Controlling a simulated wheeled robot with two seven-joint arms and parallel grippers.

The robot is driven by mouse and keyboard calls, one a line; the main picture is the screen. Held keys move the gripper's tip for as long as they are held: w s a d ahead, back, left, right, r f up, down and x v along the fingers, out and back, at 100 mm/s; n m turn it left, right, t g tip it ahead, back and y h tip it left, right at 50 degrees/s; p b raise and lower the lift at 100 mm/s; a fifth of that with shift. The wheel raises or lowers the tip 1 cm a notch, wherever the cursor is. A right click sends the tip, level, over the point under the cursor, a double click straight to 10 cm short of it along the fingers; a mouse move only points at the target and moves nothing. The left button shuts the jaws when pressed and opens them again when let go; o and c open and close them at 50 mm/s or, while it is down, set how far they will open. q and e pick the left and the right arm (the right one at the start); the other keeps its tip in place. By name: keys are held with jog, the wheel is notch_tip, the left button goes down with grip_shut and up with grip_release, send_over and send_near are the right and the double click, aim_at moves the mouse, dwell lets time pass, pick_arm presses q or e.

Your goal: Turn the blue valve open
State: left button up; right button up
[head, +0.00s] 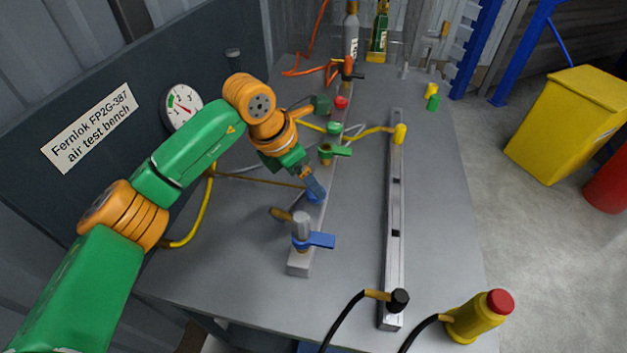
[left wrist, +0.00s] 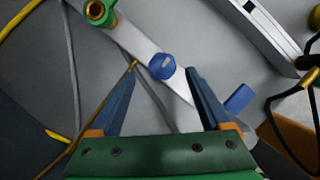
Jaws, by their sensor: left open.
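The blue valve has a flat blue lever (head: 321,240) at the near end of a grey pipe bar (head: 298,268), below a silver cylindrical top. The lever points right, across the bar. In the left wrist view the blue lever (left wrist: 238,98) lies just right of the right finger, partly hidden by it. My left gripper (head: 317,193) is over the bar, farther back than the blue valve. In the left wrist view my left gripper (left wrist: 162,69) is open and empty, with a round blue knob (left wrist: 162,62) beyond the fingertips. My right gripper is in neither view.
A green-handled valve (head: 336,151) stands farther along the bar, with red and orange parts behind. A long slotted rail (head: 394,215) runs to the right. A pressure gauge (head: 182,107) is on the back panel.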

pick_arm(q)
jog(key=x, duration=0.3)
jog(key=shift+s+d+f, duration=0.2)
jog(key=shift+w+f, duration=0.25)
jog(key=shift+w, duration=0.05)
jog(key=shift+s+r, duration=0.1)
jog(key=shift+s, duration=0.1)
jog(key=c, duration=0.4)
grip_shut()
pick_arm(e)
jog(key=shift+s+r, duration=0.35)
